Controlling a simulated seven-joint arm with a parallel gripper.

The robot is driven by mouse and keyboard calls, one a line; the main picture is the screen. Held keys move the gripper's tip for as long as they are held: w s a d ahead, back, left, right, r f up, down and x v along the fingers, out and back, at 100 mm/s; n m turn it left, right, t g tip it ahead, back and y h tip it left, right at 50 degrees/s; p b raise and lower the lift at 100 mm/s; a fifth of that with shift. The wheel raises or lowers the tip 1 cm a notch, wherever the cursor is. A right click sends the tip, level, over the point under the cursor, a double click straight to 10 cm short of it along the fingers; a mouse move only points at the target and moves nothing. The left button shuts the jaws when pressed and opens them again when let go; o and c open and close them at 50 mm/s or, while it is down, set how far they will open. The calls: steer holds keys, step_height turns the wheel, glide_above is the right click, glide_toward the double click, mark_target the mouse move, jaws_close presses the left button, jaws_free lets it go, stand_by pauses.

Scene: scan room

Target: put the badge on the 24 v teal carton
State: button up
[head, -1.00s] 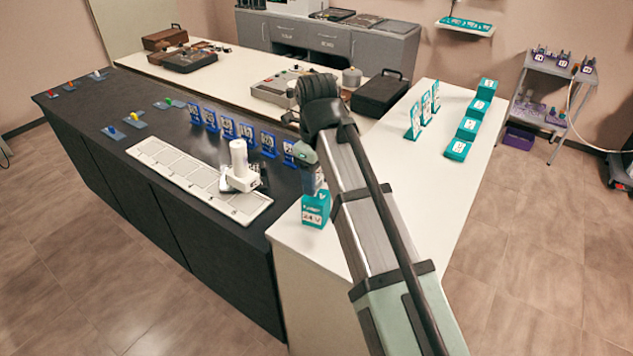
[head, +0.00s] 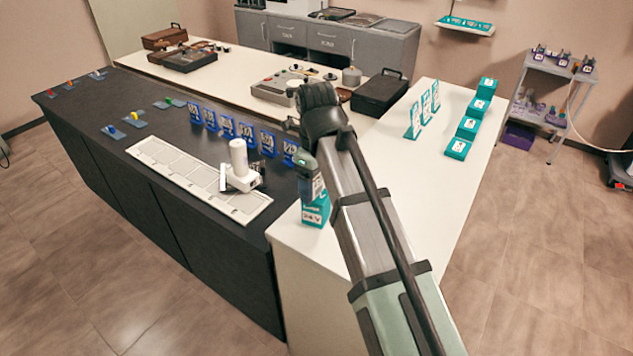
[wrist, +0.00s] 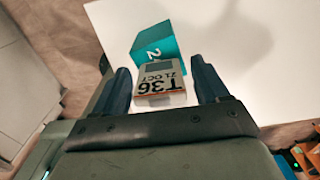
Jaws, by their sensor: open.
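The teal 24 V carton (head: 315,217) stands on the near end of the white counter, its front label facing out. It also shows in the wrist view (wrist: 152,42) beyond the fingertips. The badge (wrist: 160,88), a pale piece printed "T36 21 OCT", is between my two fingers in the wrist view, with a gap on each side. It overlaps the carton in that view; I cannot tell whether it touches the carton top. My gripper (wrist: 163,88) is open around the badge. In the head view my gripper (head: 312,188) points down just over the carton, hiding part of its top.
More teal cartons (head: 467,128) and teal stands (head: 415,120) are farther back. The white counter (head: 400,185) between is clear.

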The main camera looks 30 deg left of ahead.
steer(key=shift+r, duration=3.9)
